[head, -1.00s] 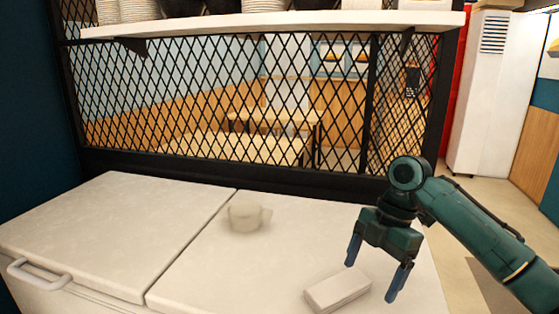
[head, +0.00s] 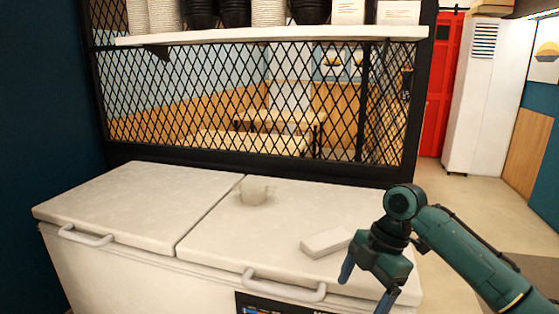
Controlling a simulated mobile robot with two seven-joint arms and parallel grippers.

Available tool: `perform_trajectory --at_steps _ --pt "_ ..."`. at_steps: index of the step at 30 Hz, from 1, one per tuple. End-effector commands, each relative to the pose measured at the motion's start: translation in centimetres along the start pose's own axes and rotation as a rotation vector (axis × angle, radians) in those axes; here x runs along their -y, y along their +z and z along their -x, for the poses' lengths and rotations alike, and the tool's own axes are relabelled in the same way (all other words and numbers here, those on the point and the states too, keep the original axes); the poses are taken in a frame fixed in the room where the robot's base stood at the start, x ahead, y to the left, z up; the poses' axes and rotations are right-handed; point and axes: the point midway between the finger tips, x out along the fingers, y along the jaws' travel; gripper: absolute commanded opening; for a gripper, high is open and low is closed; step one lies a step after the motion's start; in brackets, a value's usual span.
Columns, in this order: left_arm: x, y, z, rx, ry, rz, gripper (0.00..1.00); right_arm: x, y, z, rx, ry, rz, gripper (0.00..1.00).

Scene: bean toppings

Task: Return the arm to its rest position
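My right gripper (head: 366,286) is in the head view at the lower right. Its two blue fingers are spread apart and point down, with nothing between them. It is in front of the right part of the white chest freezer, near a small pale box (head: 326,242) that lies on the lid. The gripper's body overlaps the right end of the box in the picture; I cannot tell that they touch. My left arm and gripper are not in view.
The white chest freezer (head: 120,207) has two lids with handles. A pale cup (head: 254,192) stands on the right lid. Behind is a black mesh partition (head: 215,100) under a white shelf (head: 290,36) with stacked cups. Open floor (head: 480,190) lies to the right.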

Motion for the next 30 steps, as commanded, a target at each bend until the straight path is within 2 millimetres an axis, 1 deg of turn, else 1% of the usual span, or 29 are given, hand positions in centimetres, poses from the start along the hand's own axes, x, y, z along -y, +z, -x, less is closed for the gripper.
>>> perform_trajectory --at_steps 1,5,10,12,15,18,20,23,24,27,30 --pt "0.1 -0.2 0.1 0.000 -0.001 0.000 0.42 -0.1 -0.4 -1.8 -0.014 0.021 -0.035 0.85" --pt "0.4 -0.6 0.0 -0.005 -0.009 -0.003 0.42 -0.3 -1.1 -6.1 -0.048 0.098 -0.147 0.85" --pt "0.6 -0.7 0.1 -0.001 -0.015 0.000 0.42 0.2 -2.4 -12.4 -0.123 0.229 -0.351 0.85" --pt "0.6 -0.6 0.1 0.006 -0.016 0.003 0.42 0.8 -3.0 -15.0 -0.165 0.297 -0.458 0.85" --pt "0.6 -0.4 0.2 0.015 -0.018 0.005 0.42 2.1 -3.7 -18.1 -0.229 0.396 -0.621 0.85" --pt "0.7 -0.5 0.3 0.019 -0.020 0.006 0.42 3.9 -4.1 -20.3 -0.292 0.498 -0.786 0.85" --pt "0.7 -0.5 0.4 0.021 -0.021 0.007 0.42 5.2 -4.1 -21.2 -0.328 0.559 -0.883 0.85" --pt "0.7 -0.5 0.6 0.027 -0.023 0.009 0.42 8.0 -3.9 -22.3 -0.382 0.661 -1.041 0.85" --pt "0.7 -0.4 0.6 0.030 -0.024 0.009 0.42 9.2 -3.8 -22.6 -0.401 0.703 -1.100 0.85" --pt "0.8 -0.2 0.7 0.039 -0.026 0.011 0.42 12.3 -3.4 -22.6 -0.440 0.804 -1.227 0.85" --pt "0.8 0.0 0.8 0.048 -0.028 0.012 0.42 15.2 -2.9 -22.3 -0.464 0.887 -1.316 0.85"
